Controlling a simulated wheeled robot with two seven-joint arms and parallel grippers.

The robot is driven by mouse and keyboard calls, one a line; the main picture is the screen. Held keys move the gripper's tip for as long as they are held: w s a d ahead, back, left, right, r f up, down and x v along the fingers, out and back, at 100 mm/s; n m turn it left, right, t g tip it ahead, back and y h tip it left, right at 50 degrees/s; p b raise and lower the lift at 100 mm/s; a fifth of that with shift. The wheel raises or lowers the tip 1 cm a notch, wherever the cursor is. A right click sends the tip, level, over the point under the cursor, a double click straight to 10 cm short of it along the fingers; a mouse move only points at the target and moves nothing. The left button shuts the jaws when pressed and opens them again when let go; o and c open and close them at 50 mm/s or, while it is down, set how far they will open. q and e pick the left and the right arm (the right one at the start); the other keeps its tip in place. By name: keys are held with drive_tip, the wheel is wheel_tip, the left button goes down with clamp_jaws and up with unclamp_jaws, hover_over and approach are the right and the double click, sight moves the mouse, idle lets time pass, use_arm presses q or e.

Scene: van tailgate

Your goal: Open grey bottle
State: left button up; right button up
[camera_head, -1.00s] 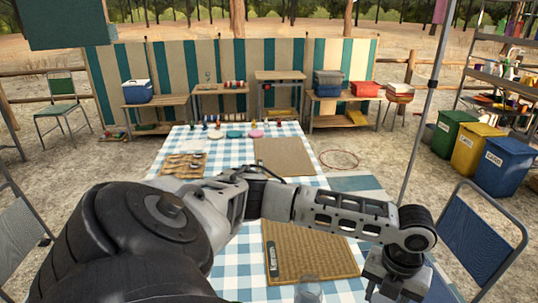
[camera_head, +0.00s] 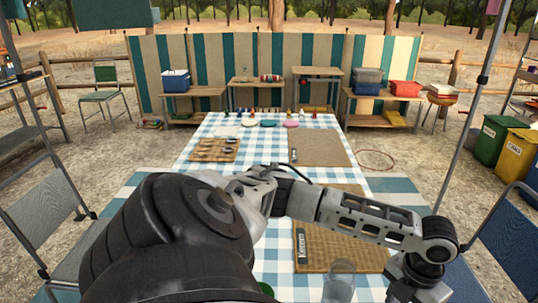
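I cannot pick out a grey bottle for certain. Several small coloured bottles or jars (camera_head: 260,111) stand along the far end of the checkered table (camera_head: 275,262), too small to tell apart. My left arm crosses the near part of the table from the lower left to the right. My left gripper (camera_head: 412,292) is at the bottom right, partly cut off, with its fingertips out of frame. It is beside a clear glass (camera_head: 340,282) near the woven mat (camera_head: 345,248). My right gripper is not in view.
Chairs (camera_head: 50,215) flank the table. Bins (camera_head: 493,137) and a pole (camera_head: 465,120) stand at right.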

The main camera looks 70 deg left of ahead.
use_arm(q)
drive_tip(key=shift+f+b, duration=0.75)
drive_tip(key=shift+f, duration=0.35)
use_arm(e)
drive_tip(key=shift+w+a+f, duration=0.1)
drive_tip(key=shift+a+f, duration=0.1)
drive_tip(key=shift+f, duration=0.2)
use_arm(q)
drive_tip(key=o, duration=1.1)
drive_tip(key=shift+r, duration=0.15)
wheel_tip(320, 180, up, 16)
drive_tip(key=shift+f+p, duration=0.1)
drive_tip(key=shift+p, duration=0.65)
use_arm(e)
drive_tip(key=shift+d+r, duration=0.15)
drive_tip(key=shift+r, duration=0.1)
